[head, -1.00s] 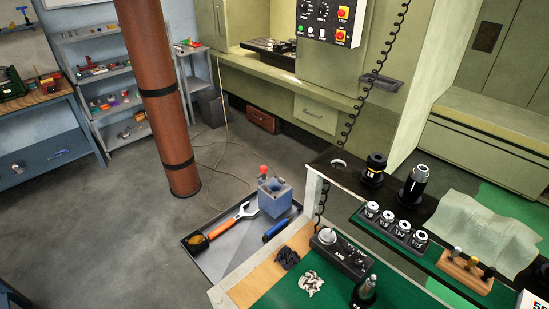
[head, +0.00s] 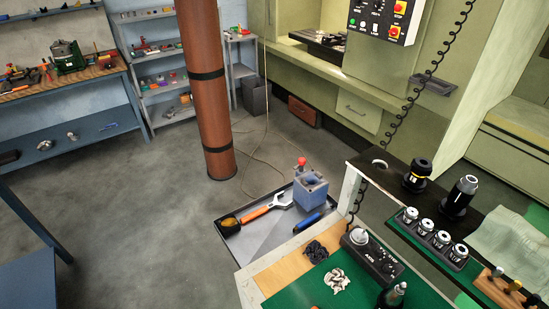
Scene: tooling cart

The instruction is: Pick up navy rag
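A small dark, crumpled bundle that looks like the navy rag (head: 316,251) lies on the wooden strip of the tooling cart's top (head: 268,279). Neither of my grippers is in the head view.
Tool holders (head: 432,236) line the cart's right side. A brown pillar (head: 204,90) stands beyond. Grey floor (head: 140,230) at left is clear.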

